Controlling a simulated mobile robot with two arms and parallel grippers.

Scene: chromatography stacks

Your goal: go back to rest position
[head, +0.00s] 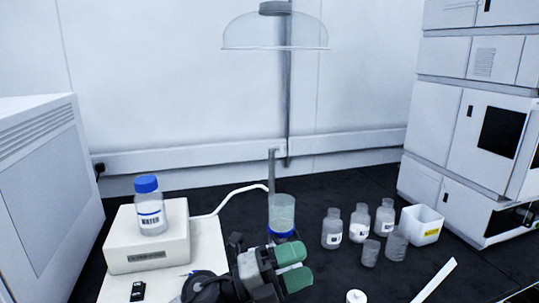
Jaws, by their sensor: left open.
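My left gripper (294,266) is low in the middle of the head view, its arm coming in from the bottom edge. Its green-tipped fingers point right, above the black bench (330,285). It is open, and I see nothing held between the fingers. Just behind it stands a clear container with a blue base (282,212); whether they touch is unclear. My right gripper is not in view.
A blue-capped water bottle (151,212) stands on a white box (140,250) at left. Several clear bottles and beakers, including one bottle (332,229), stand right of centre by a white bin (422,226). Instrument stacks (435,120) fill the right. A clear hood (276,30) hangs above.

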